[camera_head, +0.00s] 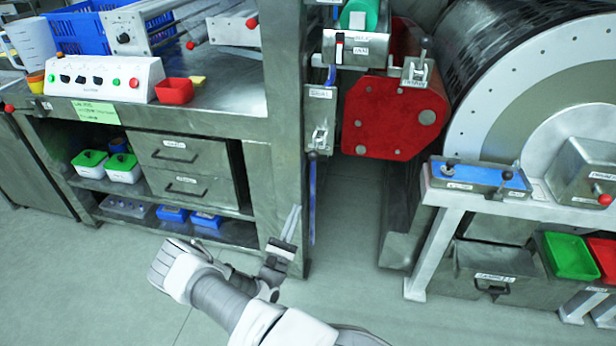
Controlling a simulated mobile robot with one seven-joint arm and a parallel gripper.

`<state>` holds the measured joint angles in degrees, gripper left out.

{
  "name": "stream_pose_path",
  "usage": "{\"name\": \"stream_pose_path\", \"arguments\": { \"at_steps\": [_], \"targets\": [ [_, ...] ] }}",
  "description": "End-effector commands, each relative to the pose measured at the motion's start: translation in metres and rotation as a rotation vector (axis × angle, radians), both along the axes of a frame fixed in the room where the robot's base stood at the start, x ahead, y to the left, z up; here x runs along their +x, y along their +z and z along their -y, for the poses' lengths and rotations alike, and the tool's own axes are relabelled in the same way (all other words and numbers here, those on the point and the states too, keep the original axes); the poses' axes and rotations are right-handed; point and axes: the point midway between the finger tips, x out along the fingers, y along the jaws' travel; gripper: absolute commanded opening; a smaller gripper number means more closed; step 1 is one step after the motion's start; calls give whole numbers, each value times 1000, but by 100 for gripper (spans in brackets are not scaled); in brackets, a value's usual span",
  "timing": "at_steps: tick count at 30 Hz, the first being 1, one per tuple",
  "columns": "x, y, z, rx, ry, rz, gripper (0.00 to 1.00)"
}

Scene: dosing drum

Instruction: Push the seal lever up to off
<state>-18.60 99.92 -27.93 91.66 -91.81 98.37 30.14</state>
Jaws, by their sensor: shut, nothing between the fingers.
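A grey metal plate (320,110) is fixed to the bench's right post, with a small white label at its top that seems to read SEAL. A bracket and lever (319,140) sit on its lower part. The lever points down and ends in a small dark knob (312,156). My gripper (296,208) is at the lower centre, its thin fingers shut, empty and pointing up. It is below and slightly left of the knob in the picture, apart from it. Whether it lies nearer to me than the post is hard to tell.
A blue strip (312,200) runs down beside the post. A red housing (395,115) with another lever (424,45) stands to the right, near the large drum (480,50). A bench with drawers (185,160) is at left. The floor (345,230) between bench and white stand is clear.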

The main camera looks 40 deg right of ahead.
Motion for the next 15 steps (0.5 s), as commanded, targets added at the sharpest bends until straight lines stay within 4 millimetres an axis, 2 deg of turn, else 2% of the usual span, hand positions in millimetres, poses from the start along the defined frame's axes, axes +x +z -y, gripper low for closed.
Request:
{"name": "stream_pose_path", "arguments": {
  "at_steps": [3,15],
  "targets": [
    [1,-9,-2,-16,29,-17,0],
    [2,-8,0,-16,31,-19,0]
  ]
}}
